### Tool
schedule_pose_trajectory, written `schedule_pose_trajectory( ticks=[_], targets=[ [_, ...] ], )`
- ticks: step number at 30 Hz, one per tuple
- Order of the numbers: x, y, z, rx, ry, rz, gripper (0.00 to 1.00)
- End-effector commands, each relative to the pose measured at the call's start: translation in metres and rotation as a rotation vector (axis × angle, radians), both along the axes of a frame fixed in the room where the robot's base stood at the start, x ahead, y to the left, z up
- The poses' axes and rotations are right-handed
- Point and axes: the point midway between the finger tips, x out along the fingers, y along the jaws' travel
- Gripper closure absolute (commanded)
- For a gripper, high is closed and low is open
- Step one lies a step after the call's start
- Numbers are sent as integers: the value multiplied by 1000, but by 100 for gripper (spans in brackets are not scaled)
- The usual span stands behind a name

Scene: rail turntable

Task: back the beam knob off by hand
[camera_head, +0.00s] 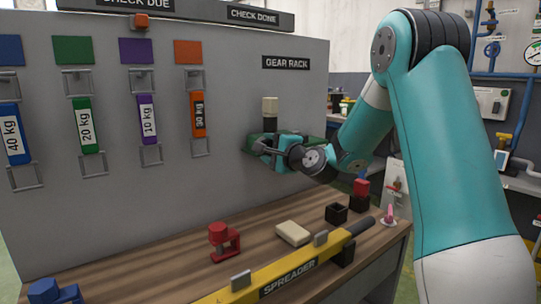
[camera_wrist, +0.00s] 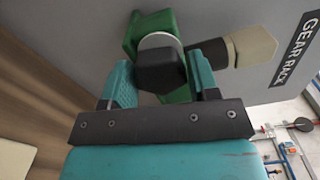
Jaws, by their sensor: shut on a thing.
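A green clamp (camera_head: 250,143) sits on the grey panel beside the GEAR RACK label; it also shows in the wrist view (camera_wrist: 176,22). In the wrist view a black beam knob (camera_wrist: 160,70) faces me in front of a pale round disc on the green clamp. My gripper (camera_wrist: 159,64) has one teal finger on each side of the knob and is shut on it. In the head view my gripper (camera_head: 285,146) is at the clamp and hides the knob. A cream-capped post (camera_head: 270,106) stands up from the clamp; its cap shows right in the wrist view (camera_wrist: 252,46).
Below, the wooden bench (camera_head: 130,283) holds a yellow SPREADER bar (camera_head: 290,275), a red clamp (camera_head: 224,240), a cream block (camera_head: 293,232) and a black open box (camera_head: 336,213). Coloured weight tags (camera_head: 90,125) hang on the panel at left.

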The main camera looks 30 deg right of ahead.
Motion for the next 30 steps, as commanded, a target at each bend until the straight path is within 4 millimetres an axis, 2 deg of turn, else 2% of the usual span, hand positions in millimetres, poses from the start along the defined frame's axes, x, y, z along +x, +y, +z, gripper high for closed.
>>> schedule_pose_trajectory(
  ticks=[30],
  targets=[
    [0, 1, -7, -965, -33, 2, 69]
  ],
)
